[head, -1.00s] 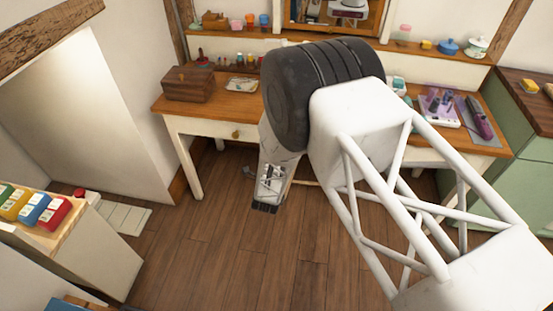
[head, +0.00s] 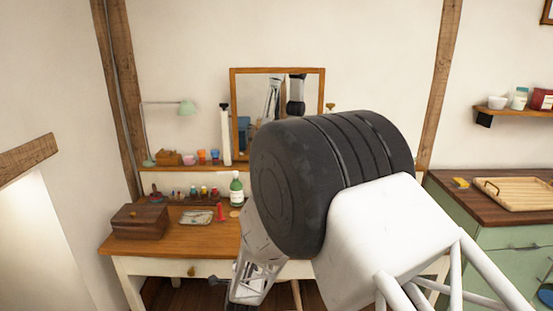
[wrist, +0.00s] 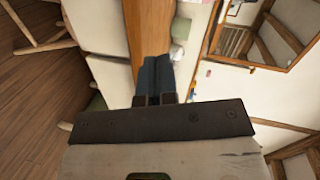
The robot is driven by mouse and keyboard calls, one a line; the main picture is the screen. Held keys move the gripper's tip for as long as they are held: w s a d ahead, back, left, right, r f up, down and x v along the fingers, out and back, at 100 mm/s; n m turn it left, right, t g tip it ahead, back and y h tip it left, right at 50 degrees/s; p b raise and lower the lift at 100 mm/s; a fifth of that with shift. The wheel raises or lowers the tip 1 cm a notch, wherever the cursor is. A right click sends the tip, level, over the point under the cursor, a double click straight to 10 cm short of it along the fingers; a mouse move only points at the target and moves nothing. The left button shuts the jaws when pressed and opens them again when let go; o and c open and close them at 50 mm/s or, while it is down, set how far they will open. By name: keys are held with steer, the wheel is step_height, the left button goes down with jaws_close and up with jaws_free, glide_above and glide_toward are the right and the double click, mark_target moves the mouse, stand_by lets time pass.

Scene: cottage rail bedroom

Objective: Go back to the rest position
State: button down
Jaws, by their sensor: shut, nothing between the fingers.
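My gripper (head: 241,297) hangs low in front of the wooden desk (head: 170,243) in the head view, partly cut by the bottom edge. My large black and white arm joint covers the middle of the desk. In the wrist view my gripper (wrist: 154,98) has its two dark fingers together with nothing between them.
On the desk are a brown wooden box (head: 140,221), a small tray (head: 197,217) and a green bottle (head: 236,190). A mirror (head: 250,88) stands behind. A green cabinet (head: 500,245) with a wooden tray (head: 515,193) is at the right. The wall above is clear.

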steer(key=s+d+r+n+g, duration=0.4)
steer(key=d+r, duration=0.3)
steer(key=r, duration=0.4)
steer(key=s+d+r+n+g, duration=0.25)
steer(key=s+d+r, duration=0.35)
steer(key=r, duration=0.5)
steer(key=s+d+r+n+g, duration=0.2)
steer(key=s+d, duration=0.3)
steer(key=s, duration=0.5)
steer(key=s+d+r+n+g+h, duration=0.1)
steer(key=s+d+r+n+g, duration=0.1)
steer(key=s+d, duration=0.4)
steer(key=s+d+r+n+g, duration=0.2)
steer(key=s+d+r+n, duration=0.2)
steer(key=s, duration=1.2)
step_height(320, 180, up, 2)
steer(key=shift+d+r+h, duration=0.1)
steer(key=shift+d+h, duration=0.2)
steer(key=shift+d, duration=0.45)
steer(key=shift+s, duration=0.1)
